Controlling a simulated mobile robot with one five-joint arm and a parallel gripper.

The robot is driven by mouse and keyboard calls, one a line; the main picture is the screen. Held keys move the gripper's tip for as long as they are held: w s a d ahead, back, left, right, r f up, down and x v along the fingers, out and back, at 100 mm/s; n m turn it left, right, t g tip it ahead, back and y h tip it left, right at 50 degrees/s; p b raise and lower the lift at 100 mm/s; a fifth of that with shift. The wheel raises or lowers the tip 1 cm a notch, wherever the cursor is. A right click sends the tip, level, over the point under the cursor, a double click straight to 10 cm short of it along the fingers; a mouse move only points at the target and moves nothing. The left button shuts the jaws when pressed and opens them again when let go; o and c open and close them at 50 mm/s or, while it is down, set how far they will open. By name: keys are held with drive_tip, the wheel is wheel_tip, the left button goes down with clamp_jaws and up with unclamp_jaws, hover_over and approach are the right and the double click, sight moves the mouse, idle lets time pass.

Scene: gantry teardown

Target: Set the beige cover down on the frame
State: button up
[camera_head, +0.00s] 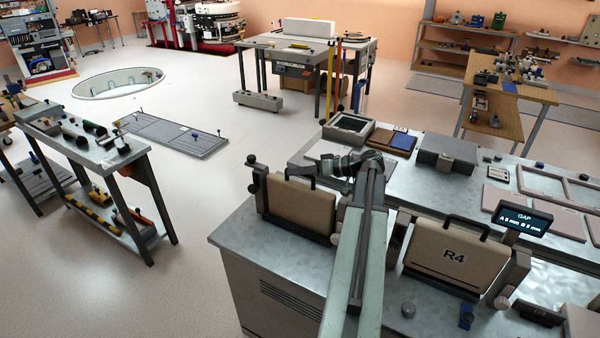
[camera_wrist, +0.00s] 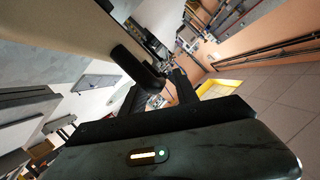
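A beige cover (camera_head: 298,208) with a black handle stands upright and slightly tilted at the left end of the metal bench. My gripper (camera_head: 312,167) is at the top of this cover, by its handle. In the wrist view, the beige cover (camera_wrist: 70,25) fills the upper left, and its black handle (camera_wrist: 137,65) runs in between the fingers of my gripper (camera_wrist: 160,92), which look shut on it. A second beige cover marked R4 (camera_head: 440,258) stands to the right. My arm hides the frame's middle, and I cannot tell whether the held cover touches the frame.
A small display (camera_head: 523,217) headed GAP stands right of the R4 cover; its digits are too small to read surely. A long bench (camera_head: 468,190) behind holds a grey box (camera_head: 447,153) and flat panels. A tool cart (camera_head: 110,165) stands left, with open floor between.

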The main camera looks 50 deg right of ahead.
drive_tip(key=shift+d, duration=0.1)
drive_tip(key=p+v, duration=0.3)
drive_tip(key=v, duration=0.9)
drive_tip(key=shift+p, duration=0.4)
drive_tip(key=shift+f, duration=0.1)
idle(0.4)
